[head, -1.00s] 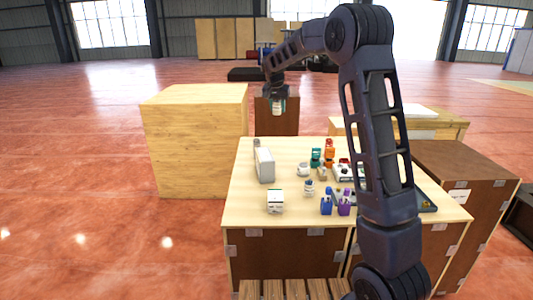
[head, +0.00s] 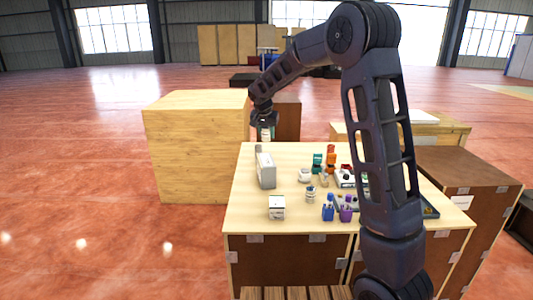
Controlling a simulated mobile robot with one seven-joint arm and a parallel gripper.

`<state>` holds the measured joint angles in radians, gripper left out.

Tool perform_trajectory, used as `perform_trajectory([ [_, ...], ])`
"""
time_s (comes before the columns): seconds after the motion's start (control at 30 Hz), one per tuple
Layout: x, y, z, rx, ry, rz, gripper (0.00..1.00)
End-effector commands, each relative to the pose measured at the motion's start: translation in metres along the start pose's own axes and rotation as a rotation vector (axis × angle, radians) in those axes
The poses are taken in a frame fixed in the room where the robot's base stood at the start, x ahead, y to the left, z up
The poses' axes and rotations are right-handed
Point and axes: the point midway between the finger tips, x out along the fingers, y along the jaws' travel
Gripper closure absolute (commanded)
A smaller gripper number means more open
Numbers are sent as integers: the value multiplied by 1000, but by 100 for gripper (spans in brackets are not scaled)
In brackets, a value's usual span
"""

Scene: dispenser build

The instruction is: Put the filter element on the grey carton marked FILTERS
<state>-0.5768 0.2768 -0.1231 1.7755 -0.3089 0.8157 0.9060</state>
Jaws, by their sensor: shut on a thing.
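My gripper (head: 265,121) is shut on the filter element (head: 266,133), a small pale cylinder with a greenish part, which hangs below the fingers. It is in the head view at the table's far left edge, above and behind a long grey-white box (head: 266,172). A small white carton (head: 277,208) with a dark mark stands at the table's front left. The lettering on both is too small to read, so I cannot tell which is marked FILTERS. The filter element appears apart from both.
The wooden table (head: 246,208) also holds a white cup-like thing (head: 305,175), a small jar (head: 311,194), teal (head: 317,163) and orange (head: 331,158) tools, and blue (head: 328,210) and purple (head: 345,207) holders. A large wooden crate (head: 200,150) stands left.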

Motion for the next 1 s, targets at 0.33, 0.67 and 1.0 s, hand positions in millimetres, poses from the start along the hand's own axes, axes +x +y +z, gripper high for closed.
perform_trajectory([
  [0.33, 44, 0, 18, 1, -1, 1, 86],
  [0.67, 74, 0, 30, 0, -2, 2, 86],
  [1.0, 84, 0, 35, 1, 0, 0, 86],
])
